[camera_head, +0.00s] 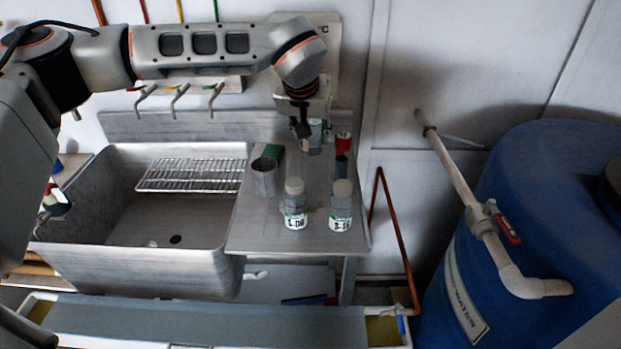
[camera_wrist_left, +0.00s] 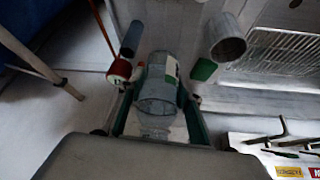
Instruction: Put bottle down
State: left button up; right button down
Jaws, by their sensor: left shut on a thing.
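My left gripper (camera_head: 307,128) reaches over the back of the steel side counter (camera_head: 262,225) and points down. It is shut on a clear bottle (camera_head: 315,136) with a white and green label. In the left wrist view the bottle (camera_wrist_left: 158,84) sits between the two fingers of the gripper (camera_wrist_left: 160,112), its label facing away. I cannot tell whether its base touches the counter. Two other labelled bottles stand upright near the counter's front edge, a left one (camera_head: 295,208) and a right one (camera_head: 341,207). My right gripper is not in view.
A metal cup (camera_head: 263,178) and a green block (camera_head: 273,152) stand left of the held bottle; a red-capped item (camera_head: 343,143) is close on its right. A sink (camera_head: 150,250) with a wire rack (camera_head: 192,175) lies left. A blue barrel (camera_head: 545,220) is at right.

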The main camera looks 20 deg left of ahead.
aim_at(311, 155)
pick_arm(q)
notch_tip(311, 155, down, 8)
jog(key=shift+r, duration=0.2)
jog(key=shift+f, duration=0.75)
notch_tip(311, 155, down, 4)
jog(key=shift+r+b, duration=0.25)
jog(key=shift+b, duration=0.1)
jog(key=shift+f, duration=0.1)
jog(key=shift+f, duration=0.2)
jog(key=o, duration=1.3)
